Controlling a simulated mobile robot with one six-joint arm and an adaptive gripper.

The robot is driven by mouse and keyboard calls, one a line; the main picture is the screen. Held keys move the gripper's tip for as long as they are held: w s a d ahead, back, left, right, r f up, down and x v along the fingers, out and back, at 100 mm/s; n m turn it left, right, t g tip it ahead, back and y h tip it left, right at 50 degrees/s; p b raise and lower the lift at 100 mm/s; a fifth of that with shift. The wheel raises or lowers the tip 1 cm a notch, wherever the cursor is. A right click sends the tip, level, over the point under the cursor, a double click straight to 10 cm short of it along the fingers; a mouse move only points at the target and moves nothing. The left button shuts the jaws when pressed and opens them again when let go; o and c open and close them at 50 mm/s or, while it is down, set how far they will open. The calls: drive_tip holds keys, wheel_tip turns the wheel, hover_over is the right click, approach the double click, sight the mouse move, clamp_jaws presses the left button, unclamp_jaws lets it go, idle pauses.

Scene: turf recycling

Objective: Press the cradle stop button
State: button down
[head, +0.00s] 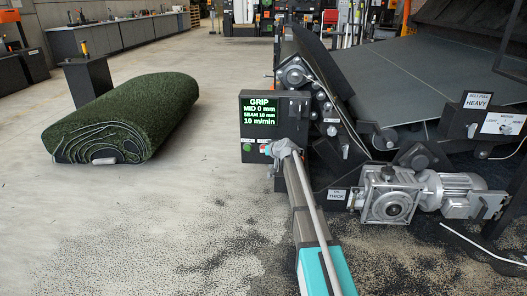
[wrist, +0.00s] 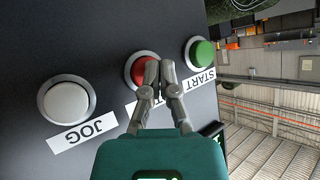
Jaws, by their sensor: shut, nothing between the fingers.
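The stop button (wrist: 139,71) is red in a silver ring, in the middle of a dark control panel (wrist: 105,30). Its label is mostly hidden by my fingers. My gripper (wrist: 160,70) is shut and empty, its fingertips over the right part of the red button; I cannot tell whether they touch it. A white button (wrist: 66,103) labelled JOG is to the left, a green button (wrist: 202,53) labelled START to the right.
A green display (head: 262,111) on the panel reads GRIP, MID 0 mm, SEAM 10 mm, 10 m/min. A turf roll (head: 125,112) lies on the floor at left. A motor and gearbox (head: 420,192) sit at right.

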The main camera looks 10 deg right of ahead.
drive_tip(key=shift+s, duration=0.1)
drive_tip(key=shift+s+a, duration=0.2)
drive_tip(key=shift+s, duration=0.4)
drive_tip(key=shift+s, duration=0.1)
drive_tip(key=shift+s+a, duration=0.3)
drive_tip(key=shift+s, duration=0.6)
drive_tip(key=shift+s+a, duration=0.35)
drive_tip(key=shift+s, duration=0.6)
drive_tip(key=shift+s+a, duration=0.3)
drive_tip(key=shift+s, duration=0.6)
drive_tip(key=s+a+g+p, duration=0.3)
drive_tip(key=s+p, duration=0.1)
drive_tip(key=s, duration=0.6)
drive_tip(key=s+a+g+p, duration=0.3)
drive_tip(key=s+a+p, duration=0.1)
drive_tip(key=s, duration=0.6)
drive_tip(key=s+r+m+g+h+p, duration=0.1)
drive_tip(key=s+r+g+h+p, duration=0.15)
drive_tip(key=s, duration=0.75)
drive_tip(key=s+r+g+h+p, duration=0.2)
drive_tip(key=s+g+p, duration=0.15)
drive_tip(key=s, duration=0.65)
wheel_tip(320, 180, up, 38)
drive_tip(key=p, duration=3.7)
drive_tip(key=shift+d+f+p, duration=0.25)
drive_tip(key=shift+d+p, duration=0.1)
drive_tip(key=shift+d, duration=0.05)
